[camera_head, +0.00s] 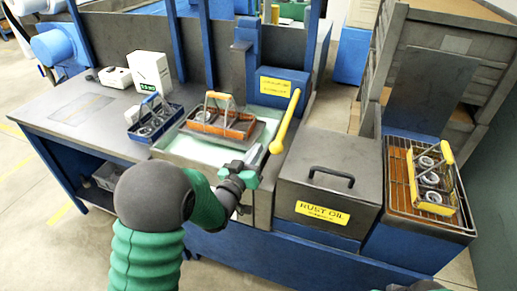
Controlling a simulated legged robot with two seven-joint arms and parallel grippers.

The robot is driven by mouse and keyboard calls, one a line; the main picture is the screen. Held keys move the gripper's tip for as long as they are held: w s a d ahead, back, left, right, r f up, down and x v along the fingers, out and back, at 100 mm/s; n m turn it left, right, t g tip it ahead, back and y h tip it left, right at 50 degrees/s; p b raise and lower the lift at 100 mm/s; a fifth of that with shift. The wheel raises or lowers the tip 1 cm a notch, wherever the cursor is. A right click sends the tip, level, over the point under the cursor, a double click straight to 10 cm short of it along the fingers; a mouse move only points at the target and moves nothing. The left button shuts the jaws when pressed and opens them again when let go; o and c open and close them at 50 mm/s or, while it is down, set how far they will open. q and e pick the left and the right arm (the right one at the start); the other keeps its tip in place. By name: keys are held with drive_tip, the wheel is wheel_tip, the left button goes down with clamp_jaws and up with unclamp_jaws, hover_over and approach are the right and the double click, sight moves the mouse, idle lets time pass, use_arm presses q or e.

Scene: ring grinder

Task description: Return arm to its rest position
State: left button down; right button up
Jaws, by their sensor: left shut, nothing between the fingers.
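My left arm comes in from the bottom left, with a green sleeve and a dark elbow. My left gripper (256,158) is shut and empty, over the front edge of the open wash tank (183,151). Its tips are just left of the lower end of a yellow lever (288,117); I cannot tell whether they touch it. An orange basket with yellow handles (219,122) sits on a grey tray over the tank. A sliver of my right arm shows at the bottom edge; the right gripper is out of view.
A closed grey box with a black handle (332,176), labelled RUST OIL, stands right of the tank. A yellow-handled basket of rings (431,180) rests on a rack at the right. A blue basket of rings (153,119) and a white box (149,72) stand on the left bench.

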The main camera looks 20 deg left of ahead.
use_arm(q)
drive_tip(key=s+f+m+g+y+p, duration=0.1)
drive_tip(key=s+f+g+p, duration=0.2)
drive_tip(key=s, duration=1.1)
drive_tip(key=s+d+f+m+g+y+p, duration=0.1)
drive_tip(key=s+f+g+p, duration=0.1)
drive_tip(key=s+g+p, duration=0.5)
drive_tip(key=s+g, duration=0.5)
drive_tip(key=s, duration=0.1)
drive_tip(key=shift+s+f+g, duration=0.35)
drive_tip(key=shift+f+g, duration=0.05)
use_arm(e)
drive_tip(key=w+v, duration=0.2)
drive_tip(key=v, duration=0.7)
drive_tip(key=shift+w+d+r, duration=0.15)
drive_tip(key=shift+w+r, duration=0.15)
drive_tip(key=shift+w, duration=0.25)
use_arm(q)
drive_tip(key=shift+d, duration=0.1)
drive_tip(key=shift+d, duration=0.1)
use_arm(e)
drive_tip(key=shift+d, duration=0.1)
